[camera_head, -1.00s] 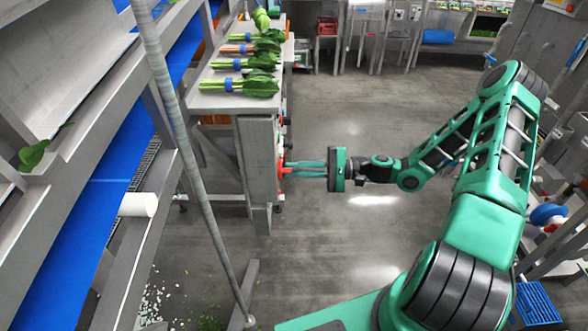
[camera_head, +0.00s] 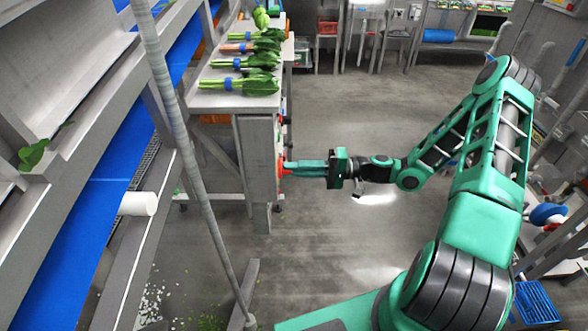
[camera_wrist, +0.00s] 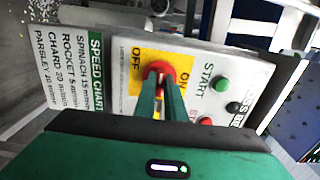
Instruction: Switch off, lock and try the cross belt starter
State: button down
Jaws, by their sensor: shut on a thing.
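The cross belt starter (camera_wrist: 187,52) is a pale panel in the wrist view. Its red rotary switch (camera_wrist: 158,68) sits on a yellow plate marked OFF on the left and ON on the right. My gripper (camera_wrist: 160,82) is shut on the red switch, with one green finger on each side of it. The fingers hide much of the switch, so I cannot tell its exact position. In the head view my gripper (camera_head: 287,166) reaches left to the starter's side face, where a bit of red shows. I see no padlock in either view.
The starter also has a green START button (camera_wrist: 222,85), a black button (camera_wrist: 232,108) and a red button (camera_wrist: 205,122). A speed chart (camera_wrist: 73,75) is beside it. Bunched greens (camera_head: 240,83) lie on the bench above.

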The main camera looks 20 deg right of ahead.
jog(key=shift+f, duration=0.15)
jog(key=c, duration=1.8)
grip_release()
jog(key=shift+d, duration=0.1)
jog(key=v, duration=1)
jog(key=shift+s+d, duration=0.1)
jog(key=shift+d, duration=0.2)
